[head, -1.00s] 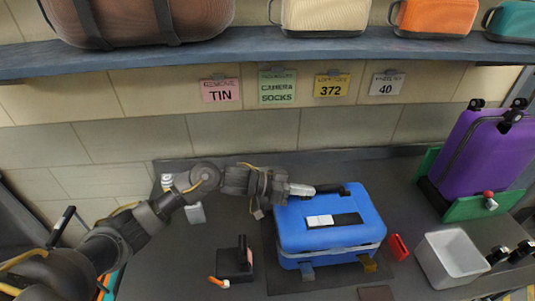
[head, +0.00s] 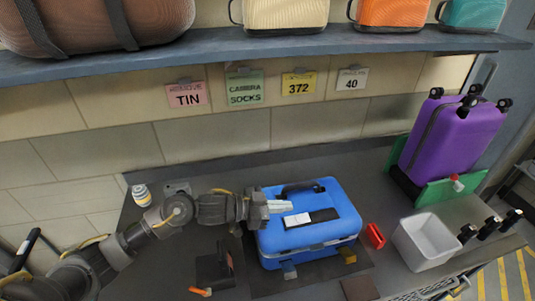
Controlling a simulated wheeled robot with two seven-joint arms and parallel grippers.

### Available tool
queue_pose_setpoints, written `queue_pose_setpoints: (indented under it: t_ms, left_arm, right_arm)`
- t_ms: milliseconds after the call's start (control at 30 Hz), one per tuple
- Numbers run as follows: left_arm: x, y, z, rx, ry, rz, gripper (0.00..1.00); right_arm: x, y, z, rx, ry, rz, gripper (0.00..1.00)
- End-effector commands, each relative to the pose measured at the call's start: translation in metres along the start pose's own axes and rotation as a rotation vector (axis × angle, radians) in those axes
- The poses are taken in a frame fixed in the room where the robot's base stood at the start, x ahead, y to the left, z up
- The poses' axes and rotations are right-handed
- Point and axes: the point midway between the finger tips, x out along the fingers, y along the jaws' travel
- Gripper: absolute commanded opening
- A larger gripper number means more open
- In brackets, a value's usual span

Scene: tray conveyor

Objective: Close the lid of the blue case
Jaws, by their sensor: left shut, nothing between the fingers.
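The blue case (head: 340,222) lies flat on a dark mat on the bench, its lid down over the base with a seam along the front. A black handle (head: 303,187) lies at its back edge, and a white and black label (head: 311,218) is on the lid. A grey latch (head: 289,270) and a brassy latch (head: 347,255) hang at the front. My left gripper (head: 288,206) is shut and empty, over the lid's left rear part; I cannot tell whether it touches. My right gripper is not in view.
A black block with a post (head: 214,269) stands left of the case. A red item (head: 375,236) and a white bin (head: 427,241) are to the right. A purple suitcase (head: 455,140) stands at the back right. A shelf with bags (head: 260,48) runs above.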

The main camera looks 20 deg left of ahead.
Motion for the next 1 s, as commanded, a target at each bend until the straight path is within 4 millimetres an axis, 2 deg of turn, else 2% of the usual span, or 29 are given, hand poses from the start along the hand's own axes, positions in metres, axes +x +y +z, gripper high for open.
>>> queue_pose_setpoints:
  t_ms: [233,367,667,700,1000]
  left_arm:
    - [0.0,0.0,-0.001,0.0,0.0,0.001,0.0]
    - [-0.001,0.0,-0.008,-0.001,0.0,0.002,0.0]
    - [-0.011,-0.001,-0.051,0.0,0.001,0.004,0.0]
    - [-0.021,-0.002,-0.035,0.002,-0.003,0.001,0.0]
    - [-0.082,-0.002,-0.035,0.003,-0.003,0.002,0.0]
  right_arm:
    - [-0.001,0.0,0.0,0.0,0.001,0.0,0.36]
    - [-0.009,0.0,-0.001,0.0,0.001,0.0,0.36]
    - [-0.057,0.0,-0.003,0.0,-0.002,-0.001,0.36]
    - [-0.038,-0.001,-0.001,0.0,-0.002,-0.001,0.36]
    - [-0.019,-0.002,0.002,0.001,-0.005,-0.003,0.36]
